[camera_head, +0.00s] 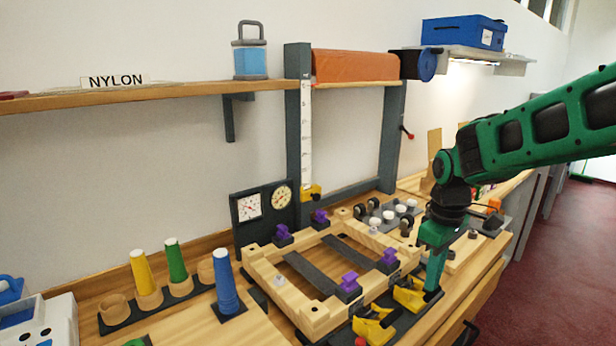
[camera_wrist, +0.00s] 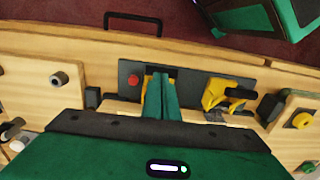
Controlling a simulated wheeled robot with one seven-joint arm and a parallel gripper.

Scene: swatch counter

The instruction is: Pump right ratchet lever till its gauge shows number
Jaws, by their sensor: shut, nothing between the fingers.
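The right yellow ratchet lever (camera_head: 408,296) is on a dark base at the counter's front. The left yellow lever (camera_head: 374,326) is beside it, nearer the bottom edge; the wrist view also shows a yellow lever (camera_wrist: 222,94) with a dark grip. My gripper (camera_head: 432,287) is shut and empty, pointing down at the right side of the right lever. The closed fingers (camera_wrist: 160,98) hide most of that lever in the wrist view, so contact cannot be told. Two round gauges, left (camera_head: 250,206) and right (camera_head: 282,197), are on a dark panel; their readings are too small to tell.
A wooden frame (camera_head: 262,272) with several purple clamps fills the counter behind the levers. Yellow, green and blue (camera_head: 227,285) cones stand at left. A red button (camera_wrist: 133,82) sits beside my fingers. A drawer handle (camera_wrist: 133,24) is at the front edge.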

